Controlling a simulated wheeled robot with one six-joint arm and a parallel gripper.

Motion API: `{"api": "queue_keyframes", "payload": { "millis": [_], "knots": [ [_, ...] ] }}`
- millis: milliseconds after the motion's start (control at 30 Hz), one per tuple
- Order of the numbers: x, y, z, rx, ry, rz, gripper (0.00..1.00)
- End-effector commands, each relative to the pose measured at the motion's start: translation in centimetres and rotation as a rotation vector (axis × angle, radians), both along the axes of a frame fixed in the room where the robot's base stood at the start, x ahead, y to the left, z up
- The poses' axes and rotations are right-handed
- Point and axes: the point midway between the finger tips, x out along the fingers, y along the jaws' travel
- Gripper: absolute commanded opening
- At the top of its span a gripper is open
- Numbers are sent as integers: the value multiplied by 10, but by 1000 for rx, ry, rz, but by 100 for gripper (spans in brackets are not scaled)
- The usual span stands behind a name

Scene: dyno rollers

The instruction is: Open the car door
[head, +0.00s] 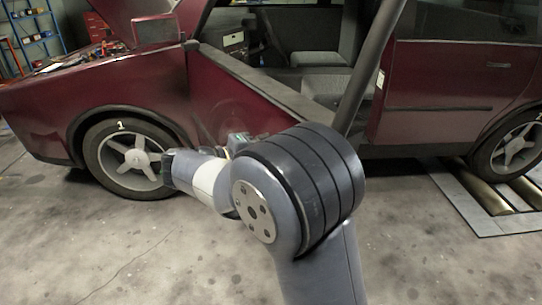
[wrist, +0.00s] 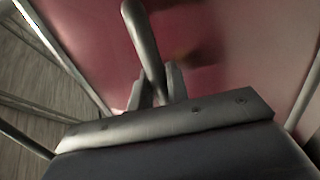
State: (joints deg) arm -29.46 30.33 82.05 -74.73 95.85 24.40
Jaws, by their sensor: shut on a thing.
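The dark red front car door (head: 225,95) stands swung outward from the car body, with the seat visible through the gap behind it. Its slanted window frame (head: 372,70) rises behind my arm. In the wrist view, the red door panel (wrist: 245,55) fills most of the picture. A grey bar-like door handle (wrist: 143,40) runs down between the two fingers of my gripper (wrist: 155,88), which is shut on it. In the head view my own arm covers the lower right of the door, and the handle and fingertips cannot be made out.
The car's front wheel (head: 130,158) is left of my arm. The closed rear door (head: 440,95) is at the right. Metal floor rollers (head: 503,205) lie by the rear wheel. A blue shelf rack (head: 35,35) stands at the back left. The concrete floor in front is clear.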

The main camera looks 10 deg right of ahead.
Motion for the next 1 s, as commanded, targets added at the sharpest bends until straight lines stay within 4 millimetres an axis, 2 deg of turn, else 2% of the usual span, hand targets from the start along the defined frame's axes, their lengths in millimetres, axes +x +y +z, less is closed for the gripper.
{"api": "queue_keyframes", "payload": {
  "millis": [100, 133, 367, 667, 767, 1000],
  "knots": [
    [0, 0, -1, 1, 1, 2, 0],
    [1, 0, -1, 1, 1, 2, 17],
    [0, 0, 0, 1, 0, 1, 35],
    [-1, 4, 1, 0, 0, 2, 35],
    [-4, 15, 4, 1, -2, 5, 35],
    [-18, 60, 14, 0, 0, 6, 35]
  ]
}}
